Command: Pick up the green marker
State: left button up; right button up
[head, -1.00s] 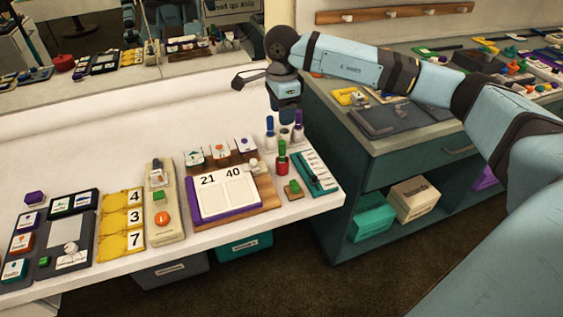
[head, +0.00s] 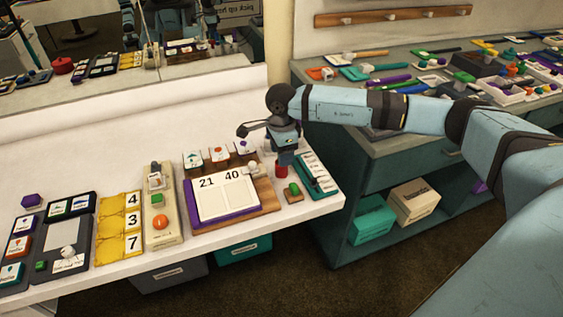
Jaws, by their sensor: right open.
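No green marker can be made out now. The upright markers on the white table are hidden behind my right gripper (head: 285,155). Only a red piece (head: 281,172) shows just below it; one second ago something green stood upright on that piece. My right gripper points down over this spot, close above the red piece, and is open. I cannot tell whether its fingers are around a marker or touching one. My left gripper is not in view.
A green block on a small wooden board (head: 293,196) and a teal-edged card strip (head: 318,175) lie close by. A purple board with 21 and 40 (head: 225,200) is to the left. The table (head: 205,242) ends just right of the strip; a counter (head: 380,158) stands beyond.

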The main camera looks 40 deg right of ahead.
grip_shut()
jog(key=shift+r, duration=0.1)
